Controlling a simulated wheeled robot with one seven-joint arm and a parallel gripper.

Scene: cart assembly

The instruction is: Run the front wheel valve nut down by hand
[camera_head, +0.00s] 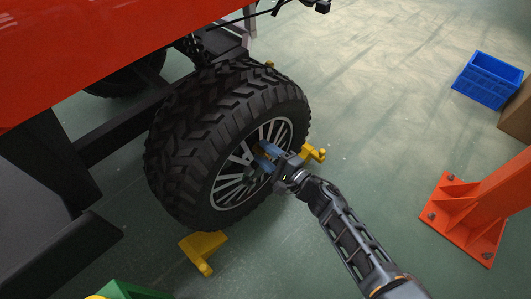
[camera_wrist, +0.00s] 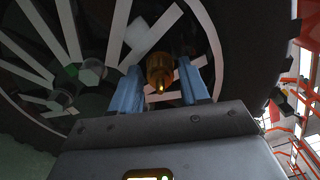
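The front wheel (camera_head: 190,135) is a black knobbly tyre with a silver spoked rim, under the red body. My gripper (camera_head: 265,157) reaches in at the rim from the lower right. In the wrist view its two blue fingers (camera_wrist: 159,85) stand apart on either side of a brass-coloured valve nut (camera_wrist: 160,70). Narrow gaps seem to show beside the nut, so the fingers look open around it. The rim spokes (camera_wrist: 118,30) and a hub with bolts (camera_wrist: 85,75) lie behind and left. The nut's seat is hidden behind the nut.
Yellow supports (camera_head: 203,250) stand at the wheel's base. An orange post base (camera_head: 465,215) stands on the floor at right, with a blue crate (camera_head: 487,80) behind it. The floor between wheel and post is otherwise clear apart from my arm.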

